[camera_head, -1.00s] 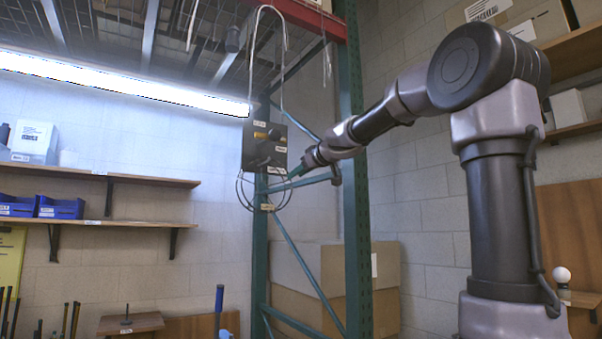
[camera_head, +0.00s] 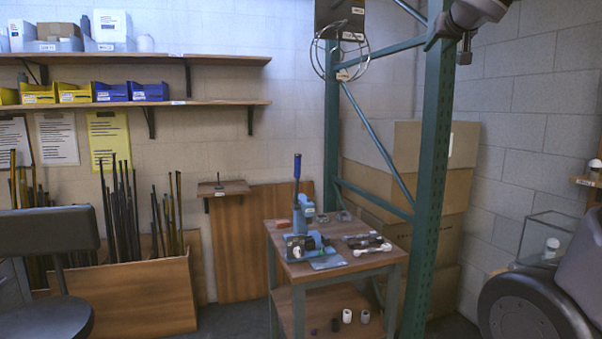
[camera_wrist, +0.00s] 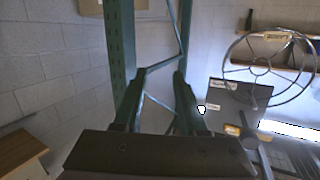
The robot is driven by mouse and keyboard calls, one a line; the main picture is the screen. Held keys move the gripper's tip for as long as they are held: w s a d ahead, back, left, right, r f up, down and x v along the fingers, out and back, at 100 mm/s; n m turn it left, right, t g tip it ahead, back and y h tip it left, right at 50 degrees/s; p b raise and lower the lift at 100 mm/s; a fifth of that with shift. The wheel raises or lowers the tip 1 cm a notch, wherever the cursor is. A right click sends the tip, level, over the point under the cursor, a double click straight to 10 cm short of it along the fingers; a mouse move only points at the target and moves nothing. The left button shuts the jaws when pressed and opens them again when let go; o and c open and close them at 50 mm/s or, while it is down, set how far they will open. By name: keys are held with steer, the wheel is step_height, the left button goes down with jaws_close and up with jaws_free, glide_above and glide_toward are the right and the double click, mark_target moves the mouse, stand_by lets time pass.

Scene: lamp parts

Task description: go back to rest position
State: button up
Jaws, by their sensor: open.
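In the wrist view my gripper (camera_wrist: 159,92) shows as two dark green fingers reaching out from a broad dark body. The fingers are spread apart, and nothing shows between them except the wall and a thin green brace behind. In the head view only a part of my arm shows at the top right; the gripper itself is outside that view. The lower part of the dark box (camera_head: 340,14) shows at the top edge there.
A green rack post (camera_head: 428,170) stands close to my arm, with cardboard boxes (camera_head: 440,195) behind it. A wire ring (camera_head: 340,62) hangs under the dark box. A small wooden table (camera_head: 352,262) carries a blue press (camera_head: 303,225). A black chair (camera_head: 50,235) stands at the left.

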steer(key=s+d+f+m+g+h, duration=0.1)
steer(key=s+f+m+g, duration=0.15)
steer(key=s+f, duration=0.55)
steer(key=s+a+f+g+y, duration=0.2)
steer(key=s+a+f, duration=0.3)
steer(key=f, duration=0.3)
steer(key=s+a+f+g+y, duration=0.2)
steer(key=s+a+f+g, duration=0.2)
steer(key=s+f, duration=0.4)
steer(key=shift+s+a+f+y, duration=0.2)
steer(key=shift+s+a+y, duration=0.05)
steer(key=shift+a+y, duration=0.2)
steer(key=shift+o, duration=0.3)
stand_by(0.9)
